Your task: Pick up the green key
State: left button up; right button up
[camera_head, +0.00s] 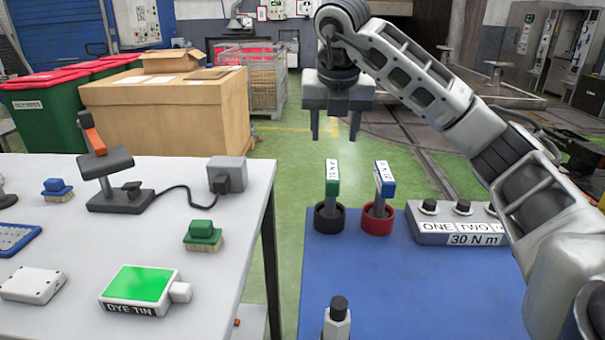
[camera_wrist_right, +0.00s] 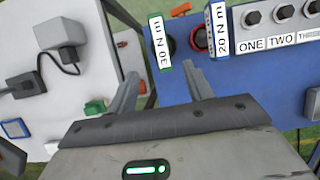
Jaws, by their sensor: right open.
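The green key (camera_head: 332,178) stands upright in a black ring holder (camera_head: 328,218) at the far left of the blue table. In the right wrist view the green key (camera_wrist_right: 160,45) shows a white label reading 30 N m. My right gripper (camera_head: 335,130) is open and empty, pointing down, above the green key in the head view and apart from it. In the right wrist view its two fingers (camera_wrist_right: 160,88) are spread, with the key beyond their tips. My left gripper is in neither view.
A blue key (camera_head: 384,180) stands in a red ring holder (camera_head: 377,218) close to the right of the green key. A grey button box (camera_head: 460,239) is further right. A bottle-like object (camera_head: 337,318) stands at the front. A white table (camera_head: 60,200) with several items is left, across a gap.

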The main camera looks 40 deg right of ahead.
aim_at(332, 171)
jog(key=x, duration=0.9)
jog(key=shift+d+f, duration=0.2)
jog(key=shift+f, duration=0.15)
jog(key=shift+x, duration=2.9)
grip_shut()
